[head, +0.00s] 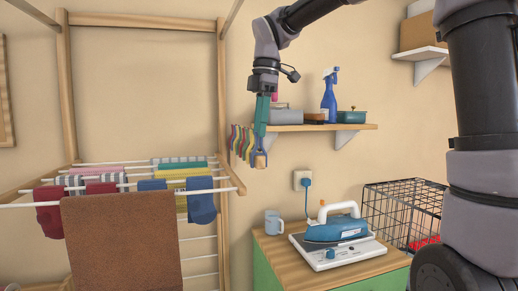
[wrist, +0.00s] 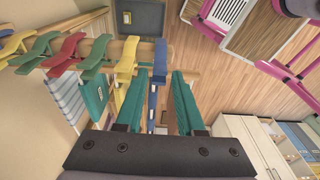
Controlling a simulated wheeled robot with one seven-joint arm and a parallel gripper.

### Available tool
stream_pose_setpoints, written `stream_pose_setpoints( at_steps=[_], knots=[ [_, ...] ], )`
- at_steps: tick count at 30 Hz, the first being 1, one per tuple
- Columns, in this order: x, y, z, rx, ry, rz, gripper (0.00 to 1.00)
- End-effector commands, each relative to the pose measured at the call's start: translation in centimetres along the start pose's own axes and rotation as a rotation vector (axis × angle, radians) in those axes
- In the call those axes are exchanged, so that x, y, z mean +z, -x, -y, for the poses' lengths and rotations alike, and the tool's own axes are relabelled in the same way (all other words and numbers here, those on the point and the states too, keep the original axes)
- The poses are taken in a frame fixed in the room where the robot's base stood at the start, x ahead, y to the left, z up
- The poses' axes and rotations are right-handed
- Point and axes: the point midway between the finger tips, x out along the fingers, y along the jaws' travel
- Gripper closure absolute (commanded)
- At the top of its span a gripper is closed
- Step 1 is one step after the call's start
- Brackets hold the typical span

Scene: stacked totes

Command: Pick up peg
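Several coloured pegs hang in a row on a wooden rod that sticks out from beside the drying rack. In the wrist view they run from teal, yellow and red pegs (wrist: 63,50) on the left, through a green peg (wrist: 95,57) and a yellow peg (wrist: 127,58), to a blue peg (wrist: 160,52) nearest the rod's end. My gripper (wrist: 159,72) has teal fingers and is open, with the blue peg seen in the gap between them. No contact with the peg is visible. In the head view my gripper (head: 261,132) points down over the rod's end, partly covering the blue peg.
A wall shelf (head: 325,127) with a blue spray bottle (head: 329,97) and a teal pot (head: 351,116) is close to the right of my gripper. The drying rack (head: 228,130) with cloths is to the left.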

Motion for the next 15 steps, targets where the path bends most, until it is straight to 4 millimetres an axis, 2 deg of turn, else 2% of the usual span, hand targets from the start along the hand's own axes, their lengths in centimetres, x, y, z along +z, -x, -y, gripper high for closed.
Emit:
stream_pose_setpoints(
  at_steps=[3,6,14,15],
  knots=[
    [0.1,-1.8,0.0,-0.003,0.000,0.000,0.62],
    [0.1,-2.6,-0.1,-0.001,0.000,0.000,0.62],
    [0.1,-2.8,-0.1,0.000,0.000,0.000,0.62],
    [0.1,-2.8,-0.1,0.001,0.000,0.000,0.78]
  ],
)
